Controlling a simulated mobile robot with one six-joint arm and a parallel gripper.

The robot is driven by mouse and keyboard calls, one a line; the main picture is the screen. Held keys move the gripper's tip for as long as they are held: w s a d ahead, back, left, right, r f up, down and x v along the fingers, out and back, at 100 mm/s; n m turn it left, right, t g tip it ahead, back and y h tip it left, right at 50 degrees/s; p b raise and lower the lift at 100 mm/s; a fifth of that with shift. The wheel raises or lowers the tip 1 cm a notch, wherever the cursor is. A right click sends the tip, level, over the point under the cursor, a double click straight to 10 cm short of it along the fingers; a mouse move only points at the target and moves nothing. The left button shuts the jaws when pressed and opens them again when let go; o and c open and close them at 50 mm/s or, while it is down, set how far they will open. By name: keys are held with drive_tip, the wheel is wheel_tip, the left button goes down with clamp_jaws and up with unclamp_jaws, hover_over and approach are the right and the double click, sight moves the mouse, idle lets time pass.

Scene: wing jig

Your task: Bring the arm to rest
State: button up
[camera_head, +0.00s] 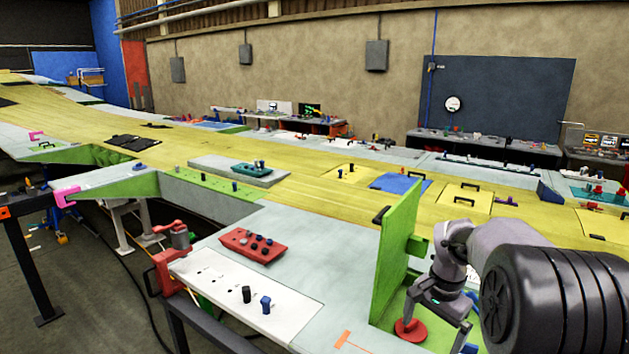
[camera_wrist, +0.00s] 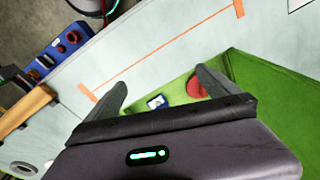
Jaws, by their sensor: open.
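My gripper (camera_wrist: 160,95) is open in the wrist view, with its two dark fingers apart and nothing between them that I can see held. In the head view my gripper (camera_head: 437,312) is at the lower right, beside an upright green panel (camera_head: 396,250). A red round disc (camera_head: 410,330) lies on the green surface just below and left of it. The disc also shows in the wrist view (camera_wrist: 196,87), partly hidden behind the right finger. How far the fingers are above the surface is hard to tell.
A white board (camera_head: 245,295) with dark and blue pegs and a red tray (camera_head: 253,245) lie left of the green panel. A red clamp (camera_head: 172,257) grips the front edge. A blue block (camera_wrist: 62,48) with red parts shows in the wrist view.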

drive_tip(key=s+a+r+n+t+b, duration=0.35)
drive_tip(key=s+a+b, duration=0.5)
drive_tip(key=s, duration=0.35)
drive_tip(key=s+a+f+n+y+b, duration=0.1)
drive_tip(key=s+a+f+b, duration=0.1)
drive_tip(key=s, duration=0.5)
drive_tip(key=s+a+f+n+t+b, duration=0.1)
drive_tip(key=s+a+f+b, duration=0.2)
drive_tip(key=s, duration=0.5)
drive_tip(key=shift+s+a+f+y, duration=0.15)
drive_tip(key=shift+a+f+y, duration=0.25)
drive_tip(key=shift+a+f, duration=0.55)
drive_tip(key=shift+n, duration=0.25)
